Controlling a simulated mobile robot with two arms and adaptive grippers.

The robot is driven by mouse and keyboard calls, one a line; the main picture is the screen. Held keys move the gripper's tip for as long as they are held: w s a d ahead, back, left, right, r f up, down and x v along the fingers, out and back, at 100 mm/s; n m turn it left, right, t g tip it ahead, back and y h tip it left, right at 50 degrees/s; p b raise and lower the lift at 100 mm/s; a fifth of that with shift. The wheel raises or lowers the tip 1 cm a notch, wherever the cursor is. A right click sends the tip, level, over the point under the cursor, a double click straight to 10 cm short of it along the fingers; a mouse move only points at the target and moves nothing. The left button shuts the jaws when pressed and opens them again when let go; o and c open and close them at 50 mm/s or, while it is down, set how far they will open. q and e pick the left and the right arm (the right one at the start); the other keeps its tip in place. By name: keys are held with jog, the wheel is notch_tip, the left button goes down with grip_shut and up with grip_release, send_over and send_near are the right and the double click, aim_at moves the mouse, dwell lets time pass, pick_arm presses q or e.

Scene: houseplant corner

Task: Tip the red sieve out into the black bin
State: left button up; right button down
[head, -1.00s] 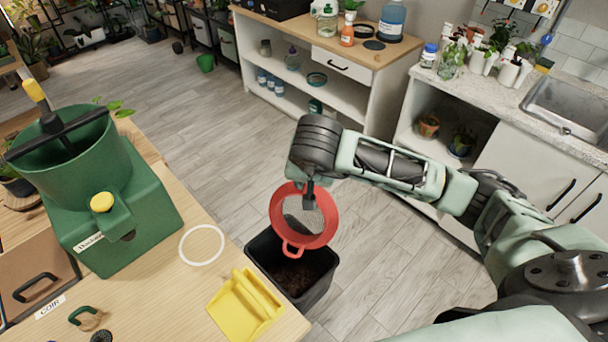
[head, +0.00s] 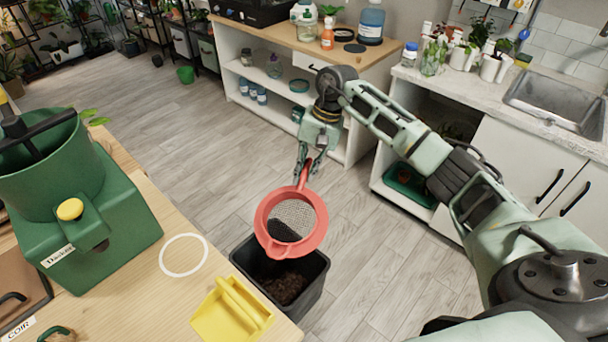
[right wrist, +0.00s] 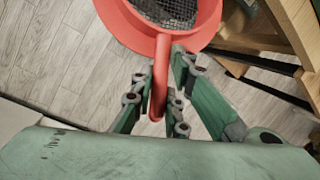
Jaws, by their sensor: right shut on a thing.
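The red sieve (head: 311,238) with a grey mesh is in the middle of the head view, over the black bin (head: 318,287). My right gripper (head: 307,168) is shut on the sieve's handle and holds it up. In the right wrist view the handle (right wrist: 161,70) runs between the fingers (right wrist: 165,95), and part of the mesh shows at the top. A dark patch shows at the lower left of the mesh; I cannot tell if it is soil or the bin seen through. Dark brown soil (head: 287,287) lies in the bin. My left gripper is out of view.
A wooden table (head: 150,260) left of the bin holds a green machine (head: 95,215), a white ring (head: 183,255) and a yellow scoop (head: 230,312). A white cabinet (head: 350,140) and a sink (head: 560,105) stand behind. The floor right of the bin is clear.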

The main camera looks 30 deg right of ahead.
jog(key=shift+w+d+f+g+y+b, duration=0.15)
jog(key=shift+f+g+y+b, duration=0.3)
jog(key=shift+f+b, duration=0.75)
jog(key=shift+w+d+f+g+y+b, duration=0.2)
jog(key=shift+f+g+y+b, duration=0.25)
jog(key=shift+b, duration=1.3)
jog(key=shift+w+d+f+g+y+b, duration=0.15)
jog(key=shift+f+g+y+b, duration=0.25)
jog(key=shift+f+b, duration=0.85)
jog(key=shift+r, duration=0.35)
